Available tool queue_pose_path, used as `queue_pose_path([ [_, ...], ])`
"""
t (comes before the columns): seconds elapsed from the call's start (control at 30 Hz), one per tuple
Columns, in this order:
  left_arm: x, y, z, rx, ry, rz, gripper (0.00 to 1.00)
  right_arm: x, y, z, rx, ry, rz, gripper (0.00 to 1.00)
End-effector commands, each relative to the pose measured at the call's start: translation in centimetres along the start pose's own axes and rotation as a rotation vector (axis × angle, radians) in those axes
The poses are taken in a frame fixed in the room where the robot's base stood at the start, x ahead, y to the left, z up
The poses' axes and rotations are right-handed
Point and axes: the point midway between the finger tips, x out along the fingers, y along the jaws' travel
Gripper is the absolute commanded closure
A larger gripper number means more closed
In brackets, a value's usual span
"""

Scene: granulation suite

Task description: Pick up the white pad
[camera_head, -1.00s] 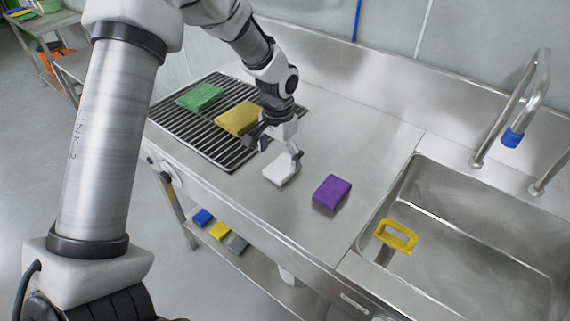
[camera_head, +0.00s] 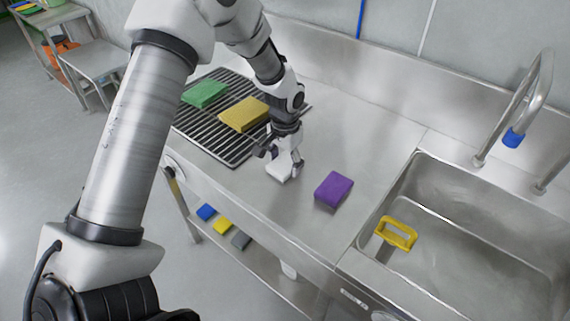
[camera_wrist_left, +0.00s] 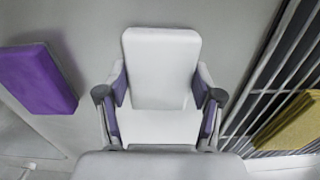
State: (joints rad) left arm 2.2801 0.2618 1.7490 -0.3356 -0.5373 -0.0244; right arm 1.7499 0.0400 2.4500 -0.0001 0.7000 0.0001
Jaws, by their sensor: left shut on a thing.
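The white pad (camera_wrist_left: 161,60) shows in the left wrist view, between the two fingers of my left gripper (camera_wrist_left: 160,97). The fingers are shut on its sides. In the head view my left gripper (camera_head: 284,172) is low over the steel counter, between the rack and the purple pad. There the white pad is mostly hidden by the gripper. I cannot tell whether the pad is clear of the counter. My right gripper is not in view.
A purple pad (camera_head: 333,189) lies on the counter (camera_head: 350,130) to the right. A yellow pad (camera_head: 244,114) and a green pad (camera_head: 205,94) lie on the black rack (camera_head: 200,130). A sink (camera_head: 470,230) with a yellow-handled tool (camera_head: 397,233) is at right.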

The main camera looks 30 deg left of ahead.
Motion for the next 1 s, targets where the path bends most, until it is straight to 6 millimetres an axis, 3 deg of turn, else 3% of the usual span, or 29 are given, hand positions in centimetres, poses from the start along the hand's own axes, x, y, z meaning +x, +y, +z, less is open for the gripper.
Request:
queue_pose_path([
  [0.17, -0.4, 0.0, 0.0, 0.0, 0.0, 0.001, 0.71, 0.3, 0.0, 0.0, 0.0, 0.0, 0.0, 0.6],
  [0.4, -3.6, 0.0, -0.1, 0.0, 0.003, 0.0, 0.71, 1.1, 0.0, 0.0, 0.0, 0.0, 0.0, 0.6],
  [1.0, -4.7, 11.9, 7.6, 0.002, -0.001, -0.005, 0.71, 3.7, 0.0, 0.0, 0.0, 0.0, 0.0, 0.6],
])
